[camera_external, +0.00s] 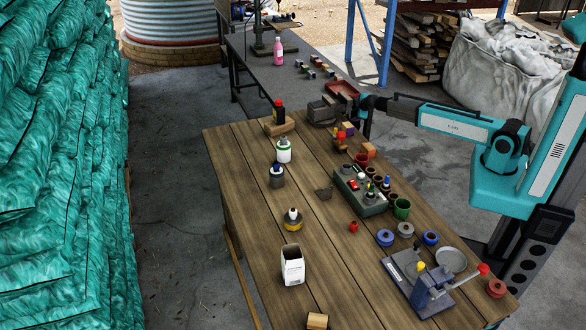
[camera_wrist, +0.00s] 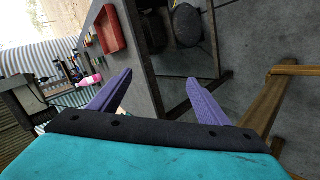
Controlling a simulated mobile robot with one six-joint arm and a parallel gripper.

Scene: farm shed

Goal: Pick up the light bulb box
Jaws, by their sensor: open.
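A small white upright carton (camera_external: 292,268) with dark print stands near the left front of the wooden table; it may be the light bulb box, but its label is too small to read. My gripper (camera_external: 364,120) is near the far right corner of the table, far from the white carton. In the wrist view my gripper (camera_wrist: 159,76) has its two purple fingers apart with nothing between them. No light bulb box is recognisable there.
The wooden table (camera_external: 245,160) holds bottles, tape rolls, a green parts tray (camera_external: 359,198) and a blue clamp tool (camera_external: 428,290). A grey bench behind carries a red tray (camera_external: 342,88) and a pink bottle (camera_external: 278,52). The wrist view shows the red tray (camera_wrist: 109,28) too.

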